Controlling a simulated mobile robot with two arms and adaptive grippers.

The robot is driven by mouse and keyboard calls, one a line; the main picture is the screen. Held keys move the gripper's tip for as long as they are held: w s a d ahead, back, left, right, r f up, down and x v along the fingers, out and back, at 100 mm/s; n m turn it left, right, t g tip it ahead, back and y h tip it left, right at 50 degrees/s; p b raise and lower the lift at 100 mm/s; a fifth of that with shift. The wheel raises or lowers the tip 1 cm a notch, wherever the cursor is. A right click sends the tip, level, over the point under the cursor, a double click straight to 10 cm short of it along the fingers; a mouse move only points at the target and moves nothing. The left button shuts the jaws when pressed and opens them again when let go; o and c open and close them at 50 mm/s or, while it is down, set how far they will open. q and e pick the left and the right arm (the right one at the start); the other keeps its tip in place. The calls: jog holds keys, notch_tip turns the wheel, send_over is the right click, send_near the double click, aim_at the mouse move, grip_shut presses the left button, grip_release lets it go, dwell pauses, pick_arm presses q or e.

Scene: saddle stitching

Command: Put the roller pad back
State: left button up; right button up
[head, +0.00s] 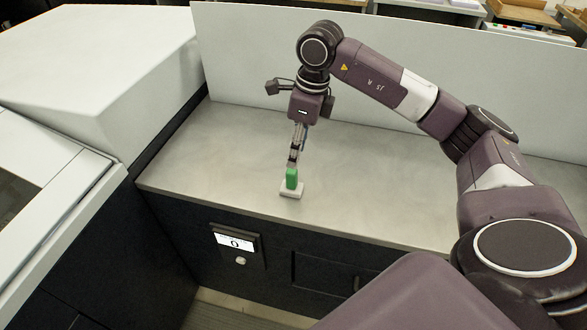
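A small green block, which looks like the roller pad (291,179), stands upright at a small white base (291,193) near the front edge of the grey counter. My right gripper (292,164) points down, with its fingertips at the top of the green block. The fingers are narrow and seen edge-on, so I cannot tell whether they are closed on the block or just above it. I also cannot tell whether the block rests fully in the base. My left gripper is not in view.
The grey counter (370,190) is otherwise clear, with a pale panel (250,60) along its back. A large white machine (90,70) stands on the left. A small display reading 0 (235,242) and a knob (240,261) are on the dark front below.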

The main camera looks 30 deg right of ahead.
jog(key=shift+s+d+r+b, duration=0.1)
jog(key=shift+r+b, duration=0.05)
jog(key=shift+r, duration=0.8)
jog(key=shift+s+d+r+b, duration=0.1)
jog(key=shift+r+b, duration=0.05)
jog(key=shift+r, duration=0.75)
